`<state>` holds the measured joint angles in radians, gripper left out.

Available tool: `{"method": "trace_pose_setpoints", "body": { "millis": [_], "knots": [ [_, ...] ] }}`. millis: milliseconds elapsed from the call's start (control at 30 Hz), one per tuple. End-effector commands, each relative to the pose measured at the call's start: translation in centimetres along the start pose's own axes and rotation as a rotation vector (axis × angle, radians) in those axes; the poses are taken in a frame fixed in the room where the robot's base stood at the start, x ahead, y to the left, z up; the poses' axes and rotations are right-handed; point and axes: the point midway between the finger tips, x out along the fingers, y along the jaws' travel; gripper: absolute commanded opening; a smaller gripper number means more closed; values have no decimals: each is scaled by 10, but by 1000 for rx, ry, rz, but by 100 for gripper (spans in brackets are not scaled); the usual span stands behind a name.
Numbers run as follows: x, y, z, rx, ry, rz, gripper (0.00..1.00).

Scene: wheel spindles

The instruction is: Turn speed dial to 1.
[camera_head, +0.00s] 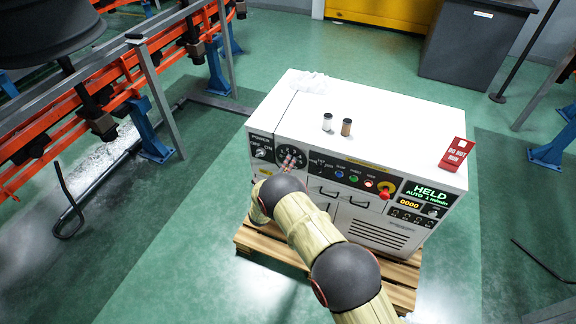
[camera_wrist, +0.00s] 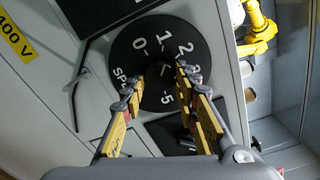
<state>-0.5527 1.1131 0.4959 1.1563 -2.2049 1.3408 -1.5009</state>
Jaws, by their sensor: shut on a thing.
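The speed dial (camera_head: 291,154) is a black disc with white numbers at the left of the white cabinet's front panel. In the wrist view the dial (camera_wrist: 146,40) shows 0, 1, 2, 3 and 5 around its rim. My gripper (camera_wrist: 159,76) has its two fingers on either side of the dial's central knob and is shut on it. The fingers hide much of the knob and some markings. A small pale mark shows between the fingertips, but I cannot tell surely which number the knob points to. In the head view my arm partly covers my gripper (camera_head: 289,163).
The white cabinet (camera_head: 400,122) stands on a wooden pallet (camera_head: 402,292).

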Motion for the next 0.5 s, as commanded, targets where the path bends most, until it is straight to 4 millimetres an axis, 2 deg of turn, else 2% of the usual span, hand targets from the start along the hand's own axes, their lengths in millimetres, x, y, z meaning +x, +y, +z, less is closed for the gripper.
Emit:
{"method": "trace_pose_setpoints", "body": {
  "millis": [200,500],
  "knots": [
    [0,0,2,-116,-3,1,5],
    [0,0,2,-188,-4,0,5]
  ]
}}
